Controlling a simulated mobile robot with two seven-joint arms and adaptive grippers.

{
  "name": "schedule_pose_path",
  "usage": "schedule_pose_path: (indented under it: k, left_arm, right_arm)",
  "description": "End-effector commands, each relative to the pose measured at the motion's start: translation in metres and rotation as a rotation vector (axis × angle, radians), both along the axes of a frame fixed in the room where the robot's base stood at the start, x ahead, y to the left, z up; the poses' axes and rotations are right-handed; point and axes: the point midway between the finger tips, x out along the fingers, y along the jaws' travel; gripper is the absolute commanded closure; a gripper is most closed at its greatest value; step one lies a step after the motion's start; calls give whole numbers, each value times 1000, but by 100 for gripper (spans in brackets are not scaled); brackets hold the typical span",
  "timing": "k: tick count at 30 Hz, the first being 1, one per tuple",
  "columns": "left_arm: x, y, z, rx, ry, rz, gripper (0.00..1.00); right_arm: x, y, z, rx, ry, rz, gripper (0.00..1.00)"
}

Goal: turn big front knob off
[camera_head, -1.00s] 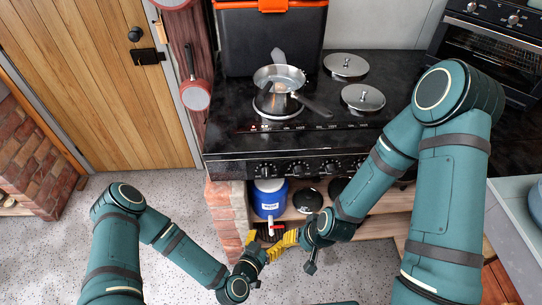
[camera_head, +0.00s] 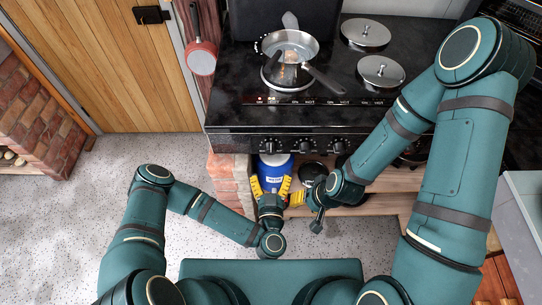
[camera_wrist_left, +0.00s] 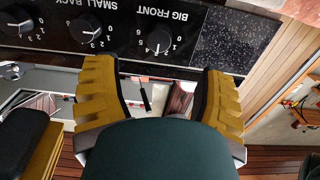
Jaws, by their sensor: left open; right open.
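The big front knob (camera_wrist_left: 159,40) is black and round, below its "BIG FRONT" label in the left wrist view. Its white mark points toward the bottom of that picture; the exact setting is hard to read. In the head view it appears as the leftmost knob (camera_head: 268,145) on the stove's front panel. My left gripper (camera_head: 271,184) has yellow fingers, open and empty, just short of the panel below that knob. In the left wrist view its fingers (camera_wrist_left: 160,90) stand apart on either side of the knob, not touching it. My right gripper (camera_head: 297,198) is open, close beside the left one.
A blue container (camera_head: 274,164) stands on the shelf below. A brick plinth (camera_head: 232,180) is left of it. Floor at left is free.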

Motion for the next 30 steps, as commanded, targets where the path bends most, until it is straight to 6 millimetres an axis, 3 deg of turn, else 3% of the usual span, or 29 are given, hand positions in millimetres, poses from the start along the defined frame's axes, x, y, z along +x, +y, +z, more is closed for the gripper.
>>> schedule_pose_path:
  k: [1, 9, 18, 30]
  left_arm:
    - [6, 0, -4, 2, -5, -3, 29]
    - [43, 0, -3, 1, -4, -1, 29]
    - [61, -2, -3, 5, -1, -11, 29]
    - [93, -1, 1, 1, -1, -2, 29]
  right_arm:
    - [-2, 0, -11, 1, 4, 4, 53]
    - [-11, 2, -40, 5, 25, 20, 53]
    - [-6, 1, -65, 4, 13, 17, 53]
    - [-3, 1, -77, 3, 6, 15, 53]
